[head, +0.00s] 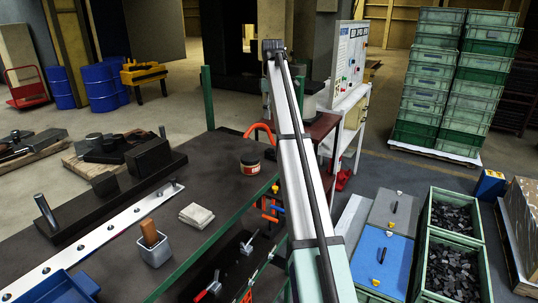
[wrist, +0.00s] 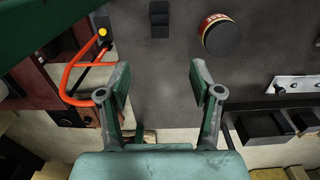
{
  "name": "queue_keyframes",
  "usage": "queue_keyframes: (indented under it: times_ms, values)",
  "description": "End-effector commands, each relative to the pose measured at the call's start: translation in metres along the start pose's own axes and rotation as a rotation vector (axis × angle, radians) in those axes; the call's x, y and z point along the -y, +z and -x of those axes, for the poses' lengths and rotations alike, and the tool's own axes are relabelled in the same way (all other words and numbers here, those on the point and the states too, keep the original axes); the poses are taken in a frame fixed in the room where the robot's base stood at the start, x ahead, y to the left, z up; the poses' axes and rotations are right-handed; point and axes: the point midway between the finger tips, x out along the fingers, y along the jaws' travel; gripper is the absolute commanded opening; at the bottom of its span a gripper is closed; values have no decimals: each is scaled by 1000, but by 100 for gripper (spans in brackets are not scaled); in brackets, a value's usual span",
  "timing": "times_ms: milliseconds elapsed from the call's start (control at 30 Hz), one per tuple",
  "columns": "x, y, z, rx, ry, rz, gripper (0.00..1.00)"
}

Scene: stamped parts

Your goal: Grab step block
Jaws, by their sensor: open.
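A small dark block with a step in its top, which looks like the step block (wrist: 159,18), lies on the dark bench top near the top edge of the wrist view. My gripper (wrist: 160,82) is open and empty, its two green fingers wide apart. In the wrist picture the block sits above the gap between the fingertips, apart from both. I cannot make out the block in the head view, where my arm covers part of the bench end. My gripper does not show there either.
A round tin with a red label (head: 250,163) stands near the block, also in the wrist view (wrist: 221,34). An orange tubular handle (wrist: 78,75) is at the left. A grey cup (head: 154,249) and folded cloth (head: 196,216) stand on the bench (head: 150,205). Bare bench surrounds the block.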

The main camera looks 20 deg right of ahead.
Motion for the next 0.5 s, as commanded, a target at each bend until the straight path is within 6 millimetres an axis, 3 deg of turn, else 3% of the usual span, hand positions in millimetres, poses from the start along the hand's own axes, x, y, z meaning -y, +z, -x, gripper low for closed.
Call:
queue_keyframes:
  times_ms: [500]
  values:
    - [1,1,-72,2,-2,-4,65]
